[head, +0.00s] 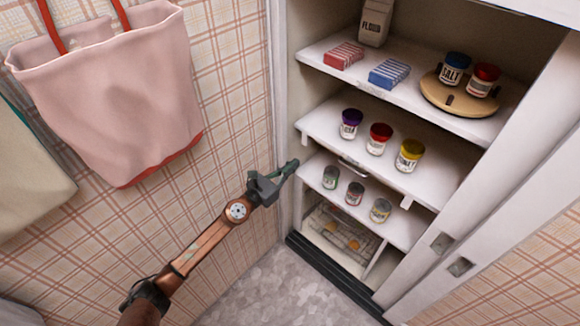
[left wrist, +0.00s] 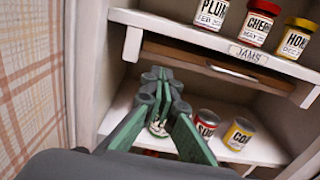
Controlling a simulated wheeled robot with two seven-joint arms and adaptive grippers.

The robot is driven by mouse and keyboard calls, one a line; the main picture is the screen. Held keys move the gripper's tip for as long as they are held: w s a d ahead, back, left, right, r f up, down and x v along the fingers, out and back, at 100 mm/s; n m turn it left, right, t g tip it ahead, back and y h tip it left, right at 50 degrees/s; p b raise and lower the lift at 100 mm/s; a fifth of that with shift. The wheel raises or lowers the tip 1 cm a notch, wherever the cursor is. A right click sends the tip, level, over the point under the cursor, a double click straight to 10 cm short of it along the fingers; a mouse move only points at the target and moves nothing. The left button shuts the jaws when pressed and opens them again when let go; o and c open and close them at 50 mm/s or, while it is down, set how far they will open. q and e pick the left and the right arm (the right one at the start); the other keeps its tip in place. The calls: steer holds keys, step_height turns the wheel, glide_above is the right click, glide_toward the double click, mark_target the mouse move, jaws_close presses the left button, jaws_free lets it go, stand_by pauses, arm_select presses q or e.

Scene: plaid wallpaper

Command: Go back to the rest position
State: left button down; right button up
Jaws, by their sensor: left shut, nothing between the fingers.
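My left gripper (head: 291,167) is dark with green finger pads. In the head view it reaches in from the left, with its tips by the cupboard's left front edge. It is shut and empty. In the left wrist view its shut fingers (left wrist: 160,85) point toward the lower shelves and partly hide a can behind them. My right gripper is in neither view.
The open cupboard's upper shelf (head: 410,98) holds boxes, a flour bag (head: 375,22) and a wooden turntable (head: 440,95). Jars (head: 380,139) stand below, then cans (head: 355,194) and a wire basket (head: 342,235). Bags (head: 115,95) hang left. Floor (head: 270,295) is clear.

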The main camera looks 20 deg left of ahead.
arm_select(q)
steer(key=shift+s+a, duration=0.1)
steer(key=shift+s, duration=0.3)
